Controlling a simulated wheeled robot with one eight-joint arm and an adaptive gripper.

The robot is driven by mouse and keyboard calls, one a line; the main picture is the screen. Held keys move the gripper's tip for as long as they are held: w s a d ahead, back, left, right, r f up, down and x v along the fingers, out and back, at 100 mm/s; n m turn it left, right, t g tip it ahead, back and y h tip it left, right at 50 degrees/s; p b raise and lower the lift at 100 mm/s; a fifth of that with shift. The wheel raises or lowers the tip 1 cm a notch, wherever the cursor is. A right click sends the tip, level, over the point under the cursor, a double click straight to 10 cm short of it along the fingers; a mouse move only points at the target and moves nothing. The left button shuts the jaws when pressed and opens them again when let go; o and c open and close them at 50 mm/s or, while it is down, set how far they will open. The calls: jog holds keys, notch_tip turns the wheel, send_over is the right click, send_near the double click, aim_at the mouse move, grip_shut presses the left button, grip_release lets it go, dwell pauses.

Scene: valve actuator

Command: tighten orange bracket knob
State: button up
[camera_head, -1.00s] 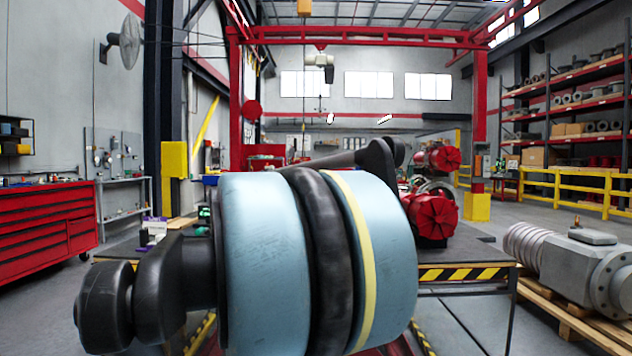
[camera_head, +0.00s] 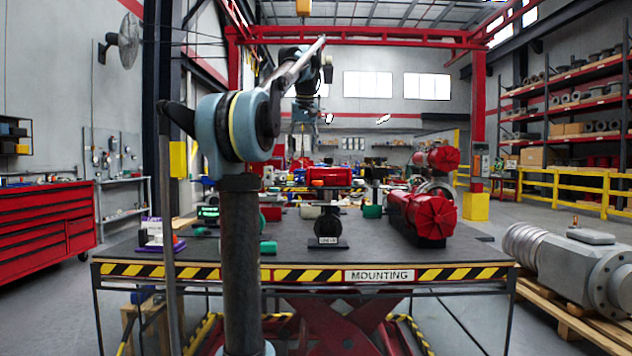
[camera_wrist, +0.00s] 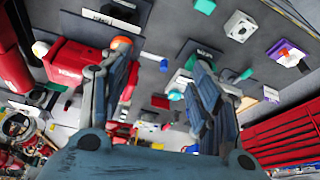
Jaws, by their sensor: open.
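My gripper (camera_head: 303,140) hangs fingers-down over the mounting table in the head view. In the wrist view my gripper (camera_wrist: 161,58) is open, with its two fingers wide apart and nothing between them. The orange knob (camera_wrist: 121,44) shows just beyond the left fingertip, partly covered by it. It lies beside a red actuator body (camera_wrist: 68,64) in the wrist view. In the head view a small orange spot (camera_head: 317,183), likely the knob, sits on the red assembly (camera_head: 335,175) atop a black stand (camera_head: 327,218). I cannot tell any contact.
The dark table (camera_head: 290,244) has a striped front edge. A large red actuator (camera_head: 425,215) lies at its right. A purple-and-white item (camera_head: 160,236) and a green-lit device (camera_head: 208,212) stand at the left. Several small green and red parts lie about.

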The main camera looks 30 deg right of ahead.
jog(key=d+r, duration=0.4)
jog(key=d, duration=0.2)
send_near(318, 184)
jog(key=shift+m, duration=0.3)
jog(key=w+f, duration=0.1)
jog(key=f, duration=0.1)
jog(key=w+d+f, duration=0.1)
jog(key=w+f, duration=0.1)
jog(key=w+d+f, duration=0.1)
jog(key=f, duration=0.1)
jog(key=shift+w+f, duration=0.2)
jog(key=shift+f, duration=0.2)
jog(key=shift+c, duration=0.6)
jog(key=c, duration=0.9)
